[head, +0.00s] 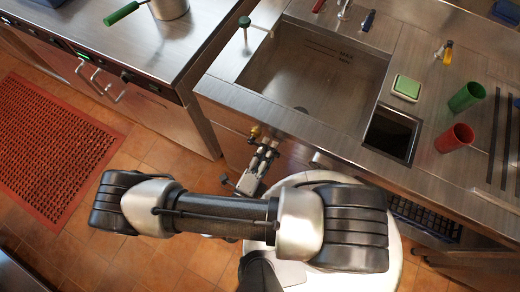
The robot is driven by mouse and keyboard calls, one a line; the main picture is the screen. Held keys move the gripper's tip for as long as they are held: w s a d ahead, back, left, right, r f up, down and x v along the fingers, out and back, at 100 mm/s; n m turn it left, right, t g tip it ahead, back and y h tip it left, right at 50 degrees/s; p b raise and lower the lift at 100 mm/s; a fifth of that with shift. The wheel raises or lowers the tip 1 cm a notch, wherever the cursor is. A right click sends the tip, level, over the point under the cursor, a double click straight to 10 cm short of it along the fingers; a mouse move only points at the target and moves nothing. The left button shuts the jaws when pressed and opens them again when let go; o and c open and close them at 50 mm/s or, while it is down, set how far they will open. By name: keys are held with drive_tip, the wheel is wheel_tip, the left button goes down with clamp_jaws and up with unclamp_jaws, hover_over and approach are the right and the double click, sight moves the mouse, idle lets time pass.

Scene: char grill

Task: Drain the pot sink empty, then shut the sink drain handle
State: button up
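The steel pot sink (318,60) is set in the counter at the upper middle, with dark level markings on its back wall. A dark round drain shows at its near edge. I cannot tell whether any water lies in it. A small brass-coloured fitting (255,132) sticks out below the counter's front edge, and could be the drain handle. My gripper (262,150) is right at this fitting, its fingers pointing up toward it. The view is too small to tell whether they touch it or are closed.
A green-topped lever (244,22) stands left of the sink. A green sponge (406,88), a dark square opening (391,133), a green cup (466,97) and a red cup (455,138) are to the right. A red mat (55,145) lies on the tiled floor at left.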

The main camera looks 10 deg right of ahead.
drive_tip(key=v, duration=1.1)
drive_tip(key=shift+s+a, duration=0.25)
drive_tip(key=w+d+r+m+g+y, duration=0.1)
drive_tip(key=w+r+m+g, duration=0.1)
drive_tip(key=r+m+g, duration=0.8)
drive_tip(key=w+d+r+m+g+y, duration=0.1)
drive_tip(key=w+r+m+g, duration=0.2)
drive_tip(key=r+m+g, duration=0.75)
drive_tip(key=d+r+m+t+y, duration=0.4)
drive_tip(key=r+m, duration=0.3)
drive_tip(key=m, duration=0.6)
drive_tip(key=d+r+m+t+y, duration=0.5)
drive_tip(key=d+r+m+t, duration=0.2)
drive_tip(key=m, duration=0.6)
drive_tip(key=shift+s+r, duration=0.2)
drive_tip(key=shift+s, duration=0.25)
